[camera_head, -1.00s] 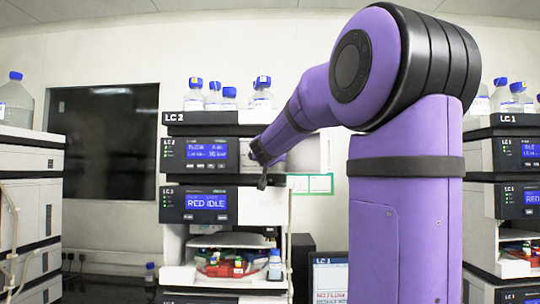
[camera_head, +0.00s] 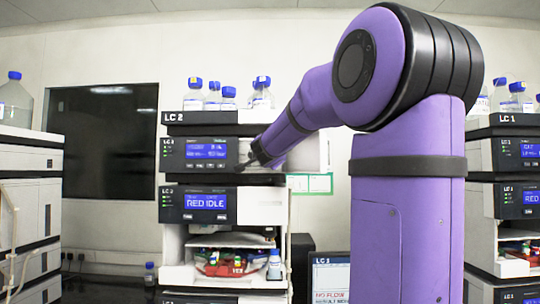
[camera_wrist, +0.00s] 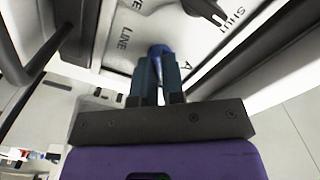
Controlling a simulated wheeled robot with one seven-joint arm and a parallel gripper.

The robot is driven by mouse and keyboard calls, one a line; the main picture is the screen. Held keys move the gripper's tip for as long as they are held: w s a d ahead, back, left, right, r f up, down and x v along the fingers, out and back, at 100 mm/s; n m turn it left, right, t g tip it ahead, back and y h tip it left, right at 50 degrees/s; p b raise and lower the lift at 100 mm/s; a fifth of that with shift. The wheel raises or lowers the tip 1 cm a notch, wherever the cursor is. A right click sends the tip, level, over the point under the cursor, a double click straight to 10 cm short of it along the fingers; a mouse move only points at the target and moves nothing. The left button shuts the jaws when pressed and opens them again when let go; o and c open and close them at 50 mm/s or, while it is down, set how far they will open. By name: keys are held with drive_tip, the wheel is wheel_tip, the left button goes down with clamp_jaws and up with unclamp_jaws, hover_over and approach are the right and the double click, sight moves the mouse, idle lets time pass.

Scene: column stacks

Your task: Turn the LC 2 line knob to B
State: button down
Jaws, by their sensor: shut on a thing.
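The LC 2 stack (camera_head: 185,117) stands left of centre in the head view. My gripper (camera_head: 246,160) is at the right side of its upper module. In the wrist view my gripper (camera_wrist: 159,68) is shut on the blue line knob (camera_wrist: 159,50), on a pale panel. The printed word LINE (camera_wrist: 125,40) is just left of the knob and a letter A (camera_wrist: 188,66) is to its right. The fingers hide much of the knob, and I see no B mark. In the head view the knob itself cannot be made out.
A black knob (camera_wrist: 208,9) with the word SHUT beside it is close by on the same panel. Capped bottles (camera_head: 228,98) stand on top of the stack. The LC 1 stack (camera_head: 515,123) is at the right, beyond my arm.

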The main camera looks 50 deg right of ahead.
drive_tip(key=m, duration=0.4)
drive_tip(key=shift+f+m, duration=0.1)
drive_tip(key=shift+m, duration=1.7)
drive_tip(key=shift+f+m, duration=0.1)
drive_tip(key=shift+m, duration=0.2)
drive_tip(key=c, duration=1.2)
unclamp_jaws()
drive_tip(key=shift+s, duration=0.1)
drive_tip(key=v, duration=1)
drive_tip(key=shift+s+a, duration=0.2)
drive_tip(key=shift+a, duration=0.05)
